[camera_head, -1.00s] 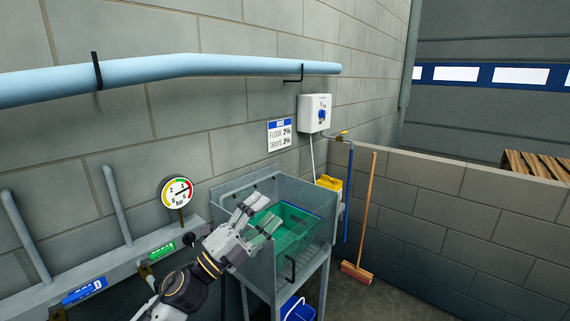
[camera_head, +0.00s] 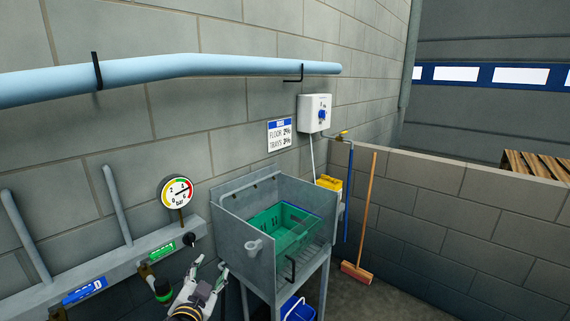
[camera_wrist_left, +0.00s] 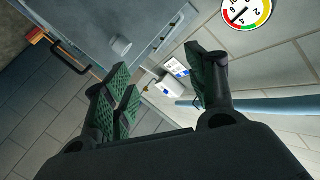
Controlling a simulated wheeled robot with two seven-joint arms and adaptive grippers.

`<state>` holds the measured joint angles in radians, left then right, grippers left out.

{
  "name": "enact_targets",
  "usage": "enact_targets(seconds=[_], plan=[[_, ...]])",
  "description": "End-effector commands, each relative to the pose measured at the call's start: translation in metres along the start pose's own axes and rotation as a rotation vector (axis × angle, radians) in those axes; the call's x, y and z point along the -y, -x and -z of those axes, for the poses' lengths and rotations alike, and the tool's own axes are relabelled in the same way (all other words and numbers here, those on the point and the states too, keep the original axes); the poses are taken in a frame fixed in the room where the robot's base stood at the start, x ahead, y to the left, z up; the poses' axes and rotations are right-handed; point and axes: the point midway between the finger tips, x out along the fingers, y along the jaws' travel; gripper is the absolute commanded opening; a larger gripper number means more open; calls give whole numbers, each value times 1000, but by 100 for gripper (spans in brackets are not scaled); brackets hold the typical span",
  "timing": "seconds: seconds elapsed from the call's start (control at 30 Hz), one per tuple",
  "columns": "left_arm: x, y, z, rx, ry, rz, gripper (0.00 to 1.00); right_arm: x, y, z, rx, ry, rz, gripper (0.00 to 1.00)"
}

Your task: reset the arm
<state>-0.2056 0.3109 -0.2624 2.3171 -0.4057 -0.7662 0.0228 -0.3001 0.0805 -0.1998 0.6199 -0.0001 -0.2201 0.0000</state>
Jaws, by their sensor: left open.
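My left gripper (camera_head: 211,267) is open and empty in the head view, low in front of the wall and left of the metal sink (camera_head: 240,262). In the left wrist view its green-padded fingers (camera_wrist_left: 157,62) stand apart with nothing between them. A small grey cup-like piece (camera_head: 253,246) is at the sink's near left side, apart from the gripper. It also shows as a round grey shape in the left wrist view (camera_wrist_left: 121,46). My right gripper is in neither view.
A green crate (camera_head: 262,222) sits in the sink. A pressure gauge (camera_head: 176,192), a green-labelled valve (camera_head: 163,250) and a blue-labelled one (camera_head: 85,290) line the wall at left. A blue bucket (camera_head: 297,309) is under the sink; a broom (camera_head: 366,215) leans at right.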

Motion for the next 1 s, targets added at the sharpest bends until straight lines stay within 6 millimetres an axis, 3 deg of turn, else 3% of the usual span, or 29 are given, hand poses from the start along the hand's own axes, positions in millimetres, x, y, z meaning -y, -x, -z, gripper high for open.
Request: enact_targets(seconds=[0.27,0.5,0.7,1.0], plan=[[-31,38,-85,326,148,-105,57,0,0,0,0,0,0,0],[-63,89,-145,601,254,-216,57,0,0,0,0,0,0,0],[-84,131,-176,773,312,-298,57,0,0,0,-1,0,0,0],[-102,172,-197,926,358,-377,57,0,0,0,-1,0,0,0]])
